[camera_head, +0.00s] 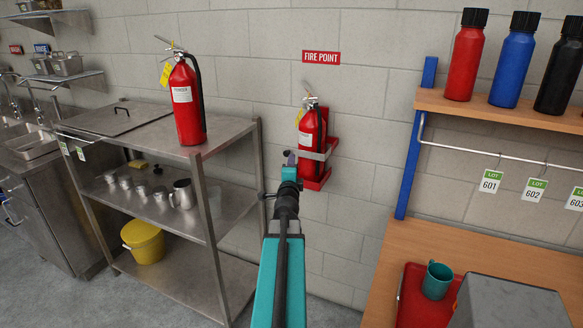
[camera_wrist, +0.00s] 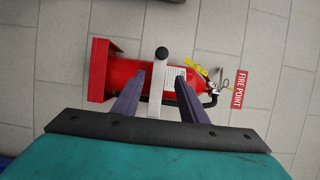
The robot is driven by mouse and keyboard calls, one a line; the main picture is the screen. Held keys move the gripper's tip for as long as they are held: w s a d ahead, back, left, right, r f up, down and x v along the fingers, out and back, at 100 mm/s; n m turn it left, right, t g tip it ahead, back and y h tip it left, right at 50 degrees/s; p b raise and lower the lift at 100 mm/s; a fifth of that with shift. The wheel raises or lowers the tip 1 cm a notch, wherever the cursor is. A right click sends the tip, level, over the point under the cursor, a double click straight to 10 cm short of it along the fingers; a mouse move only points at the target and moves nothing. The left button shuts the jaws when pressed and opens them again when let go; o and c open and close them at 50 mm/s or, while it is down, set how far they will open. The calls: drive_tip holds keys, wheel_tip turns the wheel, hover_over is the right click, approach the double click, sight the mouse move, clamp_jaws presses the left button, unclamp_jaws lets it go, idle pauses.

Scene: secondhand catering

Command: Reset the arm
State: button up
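My gripper (camera_head: 290,160) is at the end of my raised teal arm, in front of the wall and just left of the mounted red fire extinguisher (camera_head: 310,132) in the head view. In the wrist view my gripper (camera_wrist: 160,98) has its two dark fingers spread apart, with nothing clearly held between them. The mounted extinguisher (camera_wrist: 186,72) lies beyond the fingers there, in its red wall bracket (camera_wrist: 99,70). A light strap with a black knob (camera_wrist: 161,53) shows between the fingers. I cannot tell the distance from the fingers to the strap.
A steel shelf (camera_head: 225,130) on the left carries a second extinguisher (camera_head: 187,105), with a steel jug (camera_head: 183,194) and yellow bucket (camera_head: 145,242) lower down. At right a wooden bench (camera_head: 480,247) holds a red tray (camera_head: 415,300), teal mug (camera_head: 437,280) and grey box (camera_head: 510,303).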

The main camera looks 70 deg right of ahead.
idle(0.4)
